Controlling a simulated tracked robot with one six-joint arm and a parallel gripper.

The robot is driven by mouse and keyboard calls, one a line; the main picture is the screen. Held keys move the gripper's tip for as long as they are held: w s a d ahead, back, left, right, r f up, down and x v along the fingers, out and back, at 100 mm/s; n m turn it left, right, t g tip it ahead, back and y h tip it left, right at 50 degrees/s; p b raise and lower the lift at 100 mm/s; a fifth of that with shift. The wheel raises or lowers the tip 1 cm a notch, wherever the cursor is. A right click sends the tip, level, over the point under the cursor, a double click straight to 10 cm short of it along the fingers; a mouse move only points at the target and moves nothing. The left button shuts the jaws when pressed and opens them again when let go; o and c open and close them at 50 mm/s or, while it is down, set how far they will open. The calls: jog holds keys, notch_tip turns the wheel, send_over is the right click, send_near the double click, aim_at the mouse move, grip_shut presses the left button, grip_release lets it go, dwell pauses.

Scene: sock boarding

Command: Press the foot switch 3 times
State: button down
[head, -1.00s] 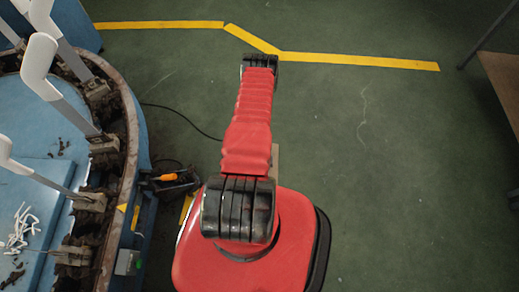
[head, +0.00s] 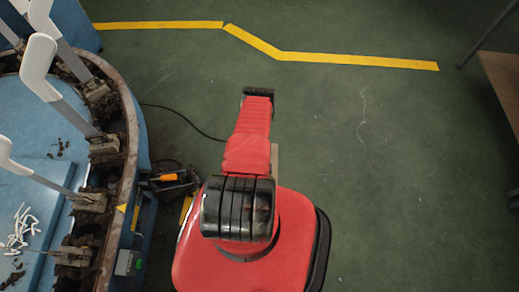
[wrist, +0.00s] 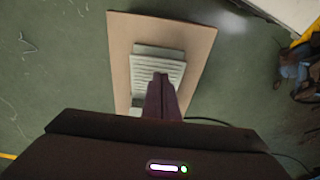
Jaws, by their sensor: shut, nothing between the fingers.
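The foot switch (wrist: 154,62) is a pale grey ribbed pedal on a tan board (wrist: 122,42) lying on the green floor. In the wrist view my gripper (wrist: 161,78) is a dark shut pair of fingers with nothing between them. Its tips overlap the near part of the pedal in the picture. I cannot tell whether they touch it or hang above it. In the head view my red arm hides the pedal and my gripper; only a thin edge of the board (head: 274,158) shows beside the arm.
A round blue machine with a brown rim (head: 136,118) and white sock forms (head: 40,68) stands at the left. A dark box with an orange-handled tool (head: 170,178) sits beside it. A black cable (head: 185,118) runs over the floor.

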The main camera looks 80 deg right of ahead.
jog(key=shift+f, duration=0.4)
jog(key=shift+a+f, duration=0.1)
jog(key=shift+a, duration=0.05)
